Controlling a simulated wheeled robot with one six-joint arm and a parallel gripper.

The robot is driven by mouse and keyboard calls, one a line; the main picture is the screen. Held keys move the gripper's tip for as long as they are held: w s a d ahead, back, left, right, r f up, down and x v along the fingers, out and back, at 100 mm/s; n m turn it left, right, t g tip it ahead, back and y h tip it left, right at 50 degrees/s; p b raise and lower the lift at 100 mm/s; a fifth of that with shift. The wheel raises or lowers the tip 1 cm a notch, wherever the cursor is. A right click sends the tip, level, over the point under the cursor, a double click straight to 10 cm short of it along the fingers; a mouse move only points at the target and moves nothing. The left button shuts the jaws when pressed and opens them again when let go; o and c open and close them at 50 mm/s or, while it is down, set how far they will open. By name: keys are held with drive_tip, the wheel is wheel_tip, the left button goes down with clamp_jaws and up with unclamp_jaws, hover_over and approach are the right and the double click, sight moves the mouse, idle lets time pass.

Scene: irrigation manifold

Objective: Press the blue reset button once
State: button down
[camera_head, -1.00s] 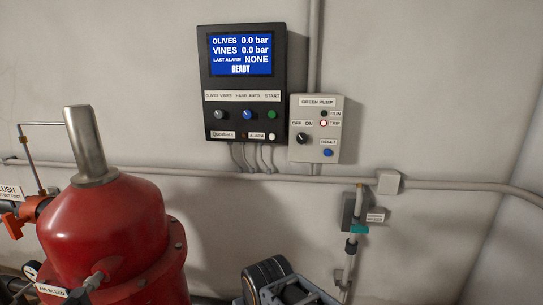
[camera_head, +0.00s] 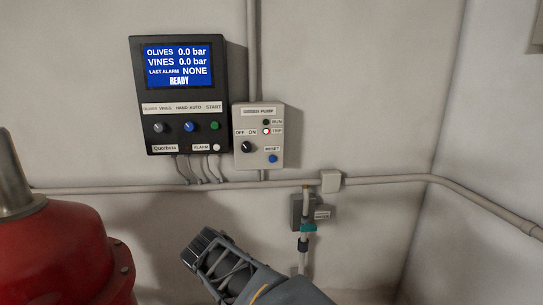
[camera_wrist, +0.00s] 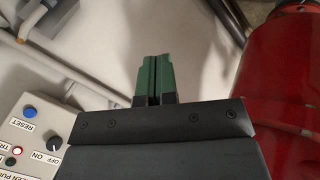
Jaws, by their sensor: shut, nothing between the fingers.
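The blue reset button (camera_head: 273,159) is at the lower right of the grey green-pump box (camera_head: 243,152) on the wall, under a RESET label. In the wrist view the same button (camera_wrist: 29,111) shows at the left edge, on the box seen upside down. My gripper shows in the wrist view (camera_wrist: 155,58) with its green fingers shut together and nothing between them. It is apart from the button, which lies to the left of the fingers. In the head view my arm shows at the bottom middle, below the box; the fingertips cannot be made out there.
A black control panel (camera_head: 180,128) with a blue READY screen hangs left of the pump box. The red TRIP light (camera_head: 266,131) looks lit. A pipe (camera_head: 400,180) runs along the wall below. A red tank (camera_head: 60,255) stands at the lower left. The wall at right is mostly clear.

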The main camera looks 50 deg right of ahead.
sight(275, 163)
drive_tip(key=w+d+r+n+h+p, duration=0.2)
drive_tip(key=d+r+h, duration=0.3)
drive_tip(key=d+r, duration=0.3)
drive_tip(key=w+d+r+n+h+p, duration=0.3)
drive_tip(key=d+r, duration=0.5)
drive_tip(key=d, duration=0.8)
drive_tip(key=shift+w+r+n+h, duration=0.15)
drive_tip(key=shift+w+n+h, duration=0.75)
drive_tip(key=shift+w+n, duration=0.1)
drive_tip(key=shift+d, duration=0.1)
drive_tip(key=shift+w+d+p, duration=0.9)
drive_tip(key=shift+w+d, duration=0.5)
drive_tip(key=shift+w, duration=0.25)
drive_tip(key=shift+w+d+p, duration=0.85)
drive_tip(key=shift+w+d, duration=0.55)
drive_tip(key=shift+w, duration=0.25)
drive_tip(key=shift+w+d, duration=0.15)
drive_tip(key=shift+w+d, duration=0.15)
